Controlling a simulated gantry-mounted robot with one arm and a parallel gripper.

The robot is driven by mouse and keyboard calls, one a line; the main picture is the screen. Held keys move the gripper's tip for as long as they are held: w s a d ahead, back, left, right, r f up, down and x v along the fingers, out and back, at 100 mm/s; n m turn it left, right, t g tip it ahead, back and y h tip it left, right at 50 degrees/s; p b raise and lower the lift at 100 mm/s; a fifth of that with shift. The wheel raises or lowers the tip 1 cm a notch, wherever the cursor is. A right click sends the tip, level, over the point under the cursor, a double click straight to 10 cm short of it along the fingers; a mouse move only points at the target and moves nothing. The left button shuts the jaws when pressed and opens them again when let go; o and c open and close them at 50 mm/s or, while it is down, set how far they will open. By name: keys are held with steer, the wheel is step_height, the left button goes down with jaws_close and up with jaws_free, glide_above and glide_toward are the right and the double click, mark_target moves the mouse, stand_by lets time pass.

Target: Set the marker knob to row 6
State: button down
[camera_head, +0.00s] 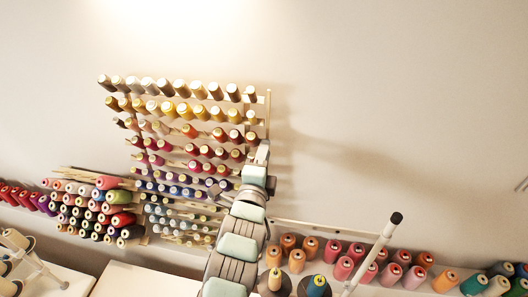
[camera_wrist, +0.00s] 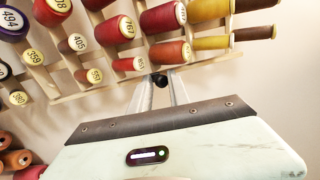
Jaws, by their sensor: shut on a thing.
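The thread rack (camera_head: 268,103) hangs on the wall, with rows of spools and a pale upright along its right side. My gripper (camera_head: 263,147) is at that right side, level with the red rows. In the wrist view my gripper's two pale fingers (camera_wrist: 160,88) are shut on the small black marker knob (camera_wrist: 158,80), beside the rack's edge strip (camera_wrist: 112,88). The knob is hidden behind my gripper in the head view. No row numbers can be read; the numbers on the spools are thread labels.
Red and yellow spools (camera_wrist: 165,53) stick out close to my fingers. A shelf below the rack holds several cones (camera_head: 355,252). A pale post with a black tip (camera_head: 395,218) stands at the right. The wall right of the rack is clear.

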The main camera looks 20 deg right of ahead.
step_height(320, 180, down, 13)
steer(key=s+b, duration=0.1)
steer(key=b, duration=0.7)
steer(key=shift+a, duration=0.3)
steer(key=shift+r, duration=0.15)
steer(key=c, duration=1.4)
jaws_free()
steer(key=shift+o, duration=0.2)
steer(key=v, duration=1.1)
steer(key=shift+p, duration=0.45)
